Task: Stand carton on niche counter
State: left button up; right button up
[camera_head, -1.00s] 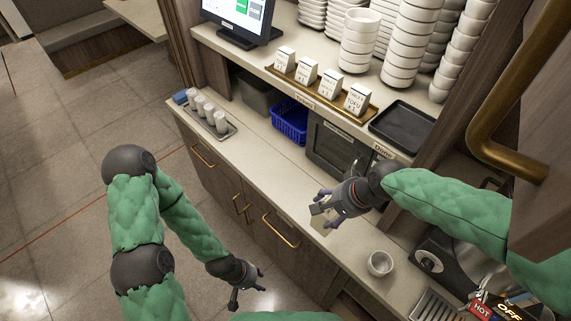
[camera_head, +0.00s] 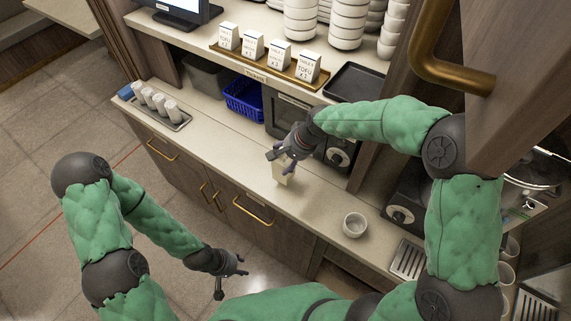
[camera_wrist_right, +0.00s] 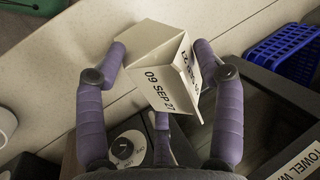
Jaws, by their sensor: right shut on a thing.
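A small cream carton (camera_wrist_right: 160,70) with printed text reading "09 SEP 27" shows in the right wrist view between the fingers of my right gripper (camera_wrist_right: 165,75). In the head view the carton (camera_head: 283,172) hangs below my right gripper (camera_head: 283,156), over the niche counter (camera_head: 240,165). My right gripper is shut on it. The carton looks tilted in the wrist view; whether its base touches the counter is unclear. My left gripper (camera_head: 236,268) is low in front of the drawer fronts, away from the counter; its fingers look spread and empty.
A white bowl (camera_head: 354,225) stands on the counter to the right. A tray (camera_head: 160,108) of rolled towels is at the left end. A blue basket (camera_head: 243,100) sits under the shelf. Several labelled cartons (camera_head: 252,47) stand on a shelf tray. The counter's middle is clear.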

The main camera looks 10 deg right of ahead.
jog(key=shift+w+f, duration=0.3)
jog(key=shift+w+f+b, duration=0.15)
jog(key=shift+f+b, duration=0.2)
jog(key=shift+f, duration=1.2)
jog(key=shift+f, duration=0.2)
jog(key=o, duration=1.7)
jog(key=shift+r, duration=0.45)
jog(key=p+v, duration=0.1)
jog(key=v, duration=1)
jog(key=shift+s+d+r+p, duration=0.15)
jog(key=shift+s+d+p, duration=0.05)
jog(key=shift+s+p, duration=0.15)
